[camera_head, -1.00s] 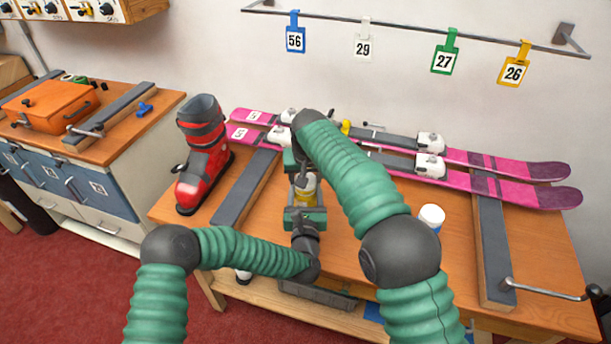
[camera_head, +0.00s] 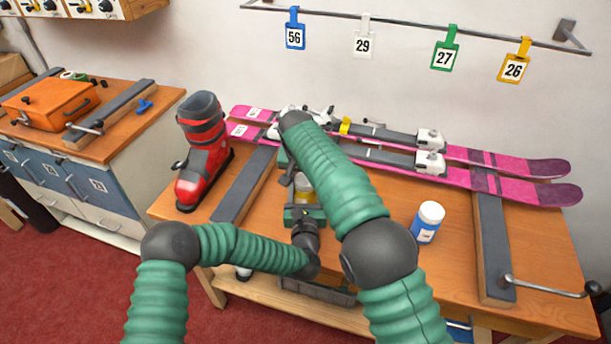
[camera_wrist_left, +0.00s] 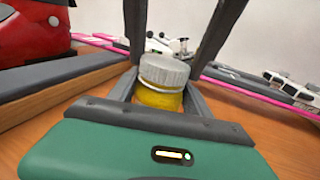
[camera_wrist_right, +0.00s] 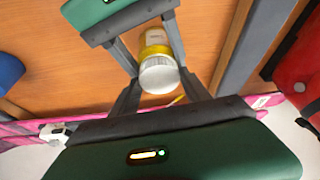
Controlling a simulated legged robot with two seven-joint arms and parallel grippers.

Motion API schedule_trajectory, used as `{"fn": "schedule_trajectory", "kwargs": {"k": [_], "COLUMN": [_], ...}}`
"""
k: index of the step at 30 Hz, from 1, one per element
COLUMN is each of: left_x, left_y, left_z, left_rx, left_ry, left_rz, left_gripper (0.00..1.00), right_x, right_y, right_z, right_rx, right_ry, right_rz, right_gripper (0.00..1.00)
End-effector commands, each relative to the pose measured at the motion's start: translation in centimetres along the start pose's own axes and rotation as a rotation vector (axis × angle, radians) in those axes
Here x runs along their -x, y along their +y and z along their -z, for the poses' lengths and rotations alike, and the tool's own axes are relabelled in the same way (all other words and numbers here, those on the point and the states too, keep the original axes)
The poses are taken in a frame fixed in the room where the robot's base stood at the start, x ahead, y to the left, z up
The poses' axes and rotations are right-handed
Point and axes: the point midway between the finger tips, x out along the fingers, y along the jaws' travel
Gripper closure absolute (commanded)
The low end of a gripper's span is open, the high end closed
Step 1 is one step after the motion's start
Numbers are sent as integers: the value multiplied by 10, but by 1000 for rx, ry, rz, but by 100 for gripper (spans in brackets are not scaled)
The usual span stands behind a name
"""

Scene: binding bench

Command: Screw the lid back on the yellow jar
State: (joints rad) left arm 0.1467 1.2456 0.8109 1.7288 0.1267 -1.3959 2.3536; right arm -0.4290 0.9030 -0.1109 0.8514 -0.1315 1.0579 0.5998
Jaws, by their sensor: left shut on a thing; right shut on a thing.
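The yellow jar (camera_head: 306,197) is upright above the bench, partly hidden by my arms in the head view. It shows clearly in the left wrist view (camera_wrist_left: 158,98). My left gripper (camera_head: 303,208) is shut around its body. The pale grey lid (camera_wrist_left: 164,71) sits over the jar's mouth, with a thin white edge below it; I cannot tell how tightly it is threaded. My right gripper (camera_wrist_right: 158,84) comes down from above and is shut on the lid (camera_wrist_right: 159,76). In the right wrist view the left fingers hold the jar (camera_wrist_right: 155,37) beyond it.
Pink skis (camera_head: 480,182) lie along the back of the bench. A red boot (camera_head: 204,150) stands at the left, and a white-capped blue jar (camera_head: 427,222) at the right. Grey bars (camera_head: 490,245) with clamps cross the bench. The bench front right is mostly clear.

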Motion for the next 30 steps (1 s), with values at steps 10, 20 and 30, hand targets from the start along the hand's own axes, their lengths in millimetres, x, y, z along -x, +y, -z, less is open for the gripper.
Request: {"fn": "schedule_trajectory", "kwargs": {"k": [10,20,30], "left_x": [0,1,0], "left_y": [0,0,0], "left_z": [0,0,0], "left_rx": [-1,-1,0], "left_ry": [0,1,0], "left_rz": [0,1,0], "left_gripper": [100,100,100], "right_x": [1,1,0], "right_y": [-3,-3,-3], "right_z": [1,1,1], "right_rx": [-291,-288,-287], "right_ry": [9,8,6], "right_rz": [-121,-119,-119], "right_gripper": [82,26,10]}}
